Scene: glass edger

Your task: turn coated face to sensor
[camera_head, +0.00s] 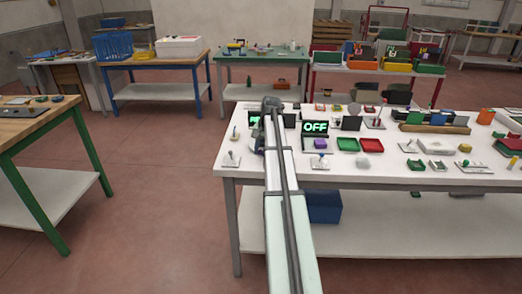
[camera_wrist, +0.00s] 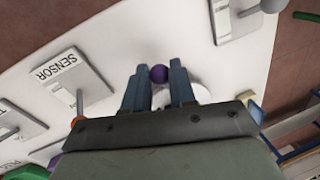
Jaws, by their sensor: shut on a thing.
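In the wrist view, the two blue fingers of my gripper (camera_wrist: 159,82) are closed around a purple ball knob (camera_wrist: 158,73), one finger on each side. A white rounded piece (camera_wrist: 190,94) shows partly behind the right finger; I cannot tell whether it joins the knob. A grey plate labelled SENSOR (camera_wrist: 66,72) lies to the left, apart from my fingers, with a metal post on it. I cannot tell which face is coated. In the head view, my arm covers the spot at the table's left end.
A display reading OFF (camera_head: 315,128) stands right of my arm; another green-lit display (camera_head: 254,117) is partly hidden by it.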

